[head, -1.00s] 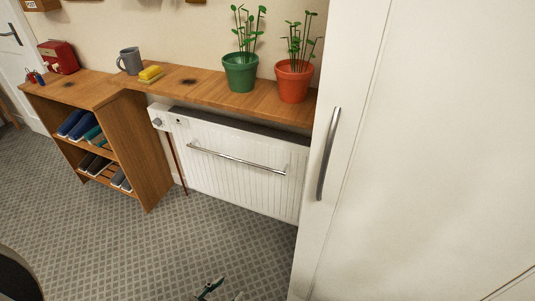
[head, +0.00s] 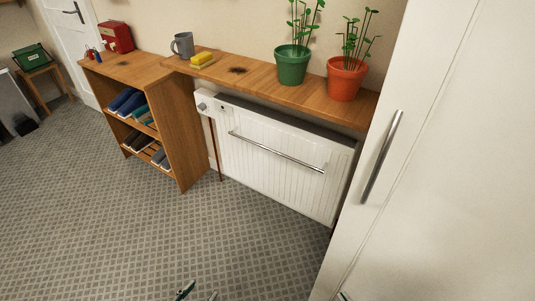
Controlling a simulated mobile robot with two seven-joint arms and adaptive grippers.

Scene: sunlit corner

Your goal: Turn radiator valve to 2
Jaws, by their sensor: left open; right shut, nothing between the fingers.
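The white radiator (head: 275,155) hangs under the wooden shelf, with a chrome rail across its front. The radiator valve (head: 202,107) is a small grey knob at its upper left end; its number is too small to read. My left gripper (head: 198,293) shows only its fingertips at the bottom edge, apart and empty, over the carpet and well away from the valve. Of my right gripper (head: 343,296) only a small tip seems to show at the bottom edge, by the white cabinet; it holds nothing visible.
A shoe rack (head: 180,140) stands left of the valve. The shelf (head: 262,82) above holds a grey mug (head: 183,45), a yellow sponge (head: 202,58) and two potted plants. A tall white cabinet (head: 440,150) blocks the right. Carpet (head: 130,235) in front is clear.

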